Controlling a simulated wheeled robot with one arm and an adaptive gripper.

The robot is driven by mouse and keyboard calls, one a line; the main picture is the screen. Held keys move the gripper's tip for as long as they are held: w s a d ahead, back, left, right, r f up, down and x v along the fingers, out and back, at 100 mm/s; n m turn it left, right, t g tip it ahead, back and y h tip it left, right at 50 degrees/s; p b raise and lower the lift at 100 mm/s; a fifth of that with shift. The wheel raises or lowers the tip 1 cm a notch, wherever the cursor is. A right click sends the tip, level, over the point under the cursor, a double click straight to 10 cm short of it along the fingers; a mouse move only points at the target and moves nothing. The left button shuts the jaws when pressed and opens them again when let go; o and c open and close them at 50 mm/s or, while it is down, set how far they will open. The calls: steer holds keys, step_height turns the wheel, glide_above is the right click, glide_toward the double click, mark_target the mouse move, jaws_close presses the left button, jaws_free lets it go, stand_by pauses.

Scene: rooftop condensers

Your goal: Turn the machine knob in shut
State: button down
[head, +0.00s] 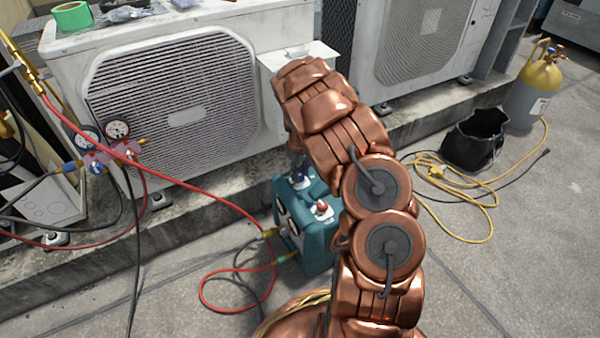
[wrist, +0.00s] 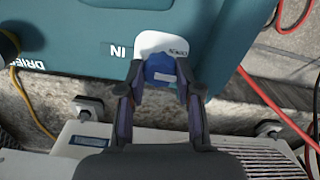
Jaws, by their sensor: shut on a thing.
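The machine is a teal box (head: 318,240) on the ground in front of the condenser, and its top also shows in the wrist view (wrist: 75,35). The blue knob (wrist: 160,70) sits on a white plate beside the printed word "IN". My gripper (wrist: 159,82) is shut on the blue knob, with one finger on each side of it. In the head view my gripper (head: 297,166) is over the machine's far side, partly hidden by my arm. A red knob (head: 321,207) stands on the nearer part of the machine's top, apart from my gripper.
White condenser units (head: 185,110) stand on a ledge behind the machine. A gauge manifold (head: 110,155) with red and black hoses hangs at the left. A yellow cylinder (head: 535,90), a black bag (head: 475,138) and a yellow hose (head: 470,193) are at the right.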

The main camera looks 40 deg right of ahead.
steer(key=shift+a+r+m+p, duration=0.15)
steer(key=shift+m+p, duration=0.15)
steer(key=shift+p, duration=0.65)
steer(key=shift+r+m+p, duration=0.1)
steer(key=shift+m+p, duration=0.8)
steer(key=m+p, duration=0.3)
steer(key=m, duration=0.2)
steer(key=m+p, duration=0.1)
steer(key=m, duration=0.4)
steer(key=shift+p, duration=0.4)
steer(key=m, duration=0.4)
steer(key=shift+f+m+p, duration=0.2)
steer(key=shift+m+p, duration=0.1)
steer(key=shift+m, duration=0.1)
steer(key=c, duration=0.8)
jaws_free()
